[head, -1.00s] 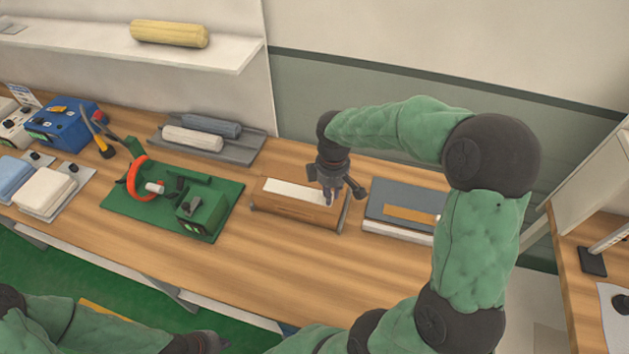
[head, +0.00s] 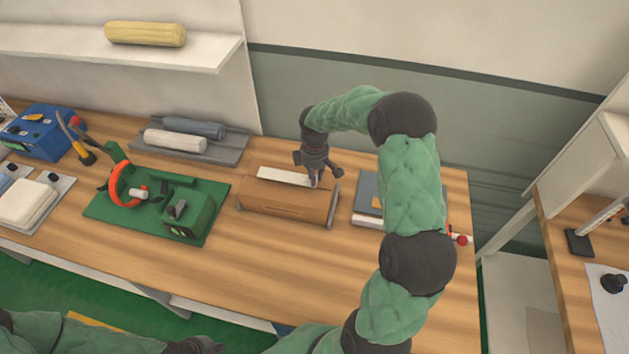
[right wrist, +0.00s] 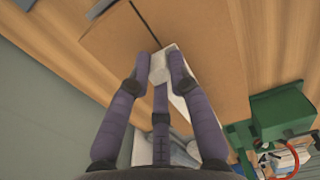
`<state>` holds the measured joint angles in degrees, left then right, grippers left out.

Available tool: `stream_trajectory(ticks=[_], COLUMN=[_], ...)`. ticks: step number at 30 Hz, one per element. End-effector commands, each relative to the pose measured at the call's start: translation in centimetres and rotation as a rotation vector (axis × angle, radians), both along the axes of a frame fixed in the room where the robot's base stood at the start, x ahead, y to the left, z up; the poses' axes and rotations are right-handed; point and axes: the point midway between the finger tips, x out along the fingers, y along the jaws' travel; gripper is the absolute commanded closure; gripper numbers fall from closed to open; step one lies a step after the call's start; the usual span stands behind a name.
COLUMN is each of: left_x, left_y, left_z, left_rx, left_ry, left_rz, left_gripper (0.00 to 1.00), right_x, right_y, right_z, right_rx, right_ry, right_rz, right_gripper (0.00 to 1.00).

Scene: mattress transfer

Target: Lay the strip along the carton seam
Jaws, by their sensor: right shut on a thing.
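A brown carton (head: 285,205) stands on the workbench in the head view. A white strip (head: 284,176) shows at the carton's back edge. My right gripper (head: 314,183) is shut on the strip's right end. In the right wrist view the purple fingers (right wrist: 163,65) pinch the white strip (right wrist: 184,95) over the carton top (right wrist: 110,42). A dark seam line (right wrist: 144,22) runs across the carton top towards the fingertips. Whether the strip touches the carton is unclear. My left gripper (head: 195,346) is at the bottom edge, partly cut off; its jaws cannot be made out.
A green fixture board (head: 100,208) with an orange ring lies left of the carton. A grey tray (head: 232,152) with rolls is behind. A grey and white stack (head: 366,218) stands to the right, partly behind my arm. The bench front (head: 300,260) is clear.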

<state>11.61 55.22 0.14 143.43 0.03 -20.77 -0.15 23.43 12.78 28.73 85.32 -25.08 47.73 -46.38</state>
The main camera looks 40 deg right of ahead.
Motion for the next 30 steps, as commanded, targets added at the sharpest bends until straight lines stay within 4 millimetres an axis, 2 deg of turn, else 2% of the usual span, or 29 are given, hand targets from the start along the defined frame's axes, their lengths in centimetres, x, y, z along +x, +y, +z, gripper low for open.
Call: stream_trajectory(ticks=[1, 4, 16, 17, 19, 30], left_x=[0.0, 0.0, 0.0, 0.0, 0.0, 0.0], left_y=[0.0, 0.0, 0.0, 0.0, 0.0, 0.0], left_z=[-0.2, -0.4, -0.5, -0.6, -0.5, -0.4], left_rx=[0.000, 0.000, 0.000, 0.000, 0.000, 0.000], left_ry=[0.000, 0.000, 0.000, 0.000, 0.000, 0.000], left_rz=[0.000, 0.000, 0.000, 0.000, 0.000, 0.000], left_gripper=[1.00, 1.00, 1.00, 1.00, 1.00, 1.00], right_x=[-0.1, -0.1, -0.1, -0.1, -0.1, -0.1], right_y=[0.1, 0.1, 0.1, 0.1, 0.1, 0.1], right_z=[-1.0, -2.1, -2.7, -2.7, -2.6, -2.4], right_rx=[0.001, 0.002, 0.001, 0.001, 0.001, 0.002], right_ry=[0.005, 0.003, 0.002, 0.002, 0.002, 0.001], right_rz=[0.000, 0.000, 0.001, 0.001, 0.001, 0.000], right_gripper=[0.94, 0.94, 0.94, 0.77, 0.57, 0.56])
